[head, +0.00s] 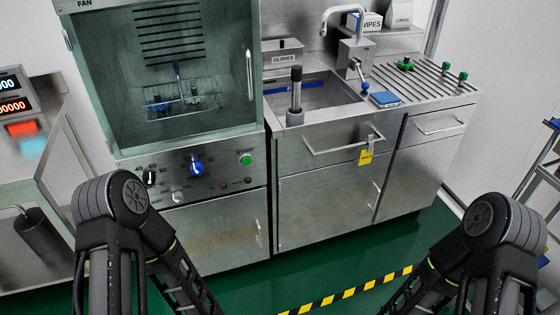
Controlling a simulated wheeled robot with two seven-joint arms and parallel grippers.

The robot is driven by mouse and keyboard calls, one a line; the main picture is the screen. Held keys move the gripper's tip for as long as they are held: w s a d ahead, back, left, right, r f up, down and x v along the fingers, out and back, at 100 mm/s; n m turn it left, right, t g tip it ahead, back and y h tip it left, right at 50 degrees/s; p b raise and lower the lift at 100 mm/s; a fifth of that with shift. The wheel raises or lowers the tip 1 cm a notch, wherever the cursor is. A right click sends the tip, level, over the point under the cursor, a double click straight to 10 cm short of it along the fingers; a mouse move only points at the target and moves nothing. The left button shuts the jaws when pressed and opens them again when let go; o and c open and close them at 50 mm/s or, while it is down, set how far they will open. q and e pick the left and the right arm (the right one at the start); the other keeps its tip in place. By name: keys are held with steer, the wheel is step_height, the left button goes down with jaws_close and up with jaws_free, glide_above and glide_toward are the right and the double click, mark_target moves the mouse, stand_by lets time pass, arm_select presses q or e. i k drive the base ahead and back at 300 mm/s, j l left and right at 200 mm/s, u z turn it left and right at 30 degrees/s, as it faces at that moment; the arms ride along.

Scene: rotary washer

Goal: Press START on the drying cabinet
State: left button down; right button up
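The drying cabinet (123,150) stands at the left centre, with a clear front door and a vertical handle (249,74) on the door's right side. Its control panel lies below the door. The green START button (246,160) is at the panel's upper right, under a START label. A blue knob (197,168) and a black knob (149,178) sit to its left. A rack with small items is visible inside the cabinet. My two arms come up from the bottom of the head view, and both grippers are outside the picture.
A steel sink unit (325,175) with a faucet (340,20) and a ribbed drainboard stands right of the cabinet. A yellow tag (366,157) hangs at its drawer handle. Green floor with a striped line (345,294) lies in front.

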mark_target(246, 160)
steer(key=z, duration=1.65)
steer(key=k+j, duration=0.9)
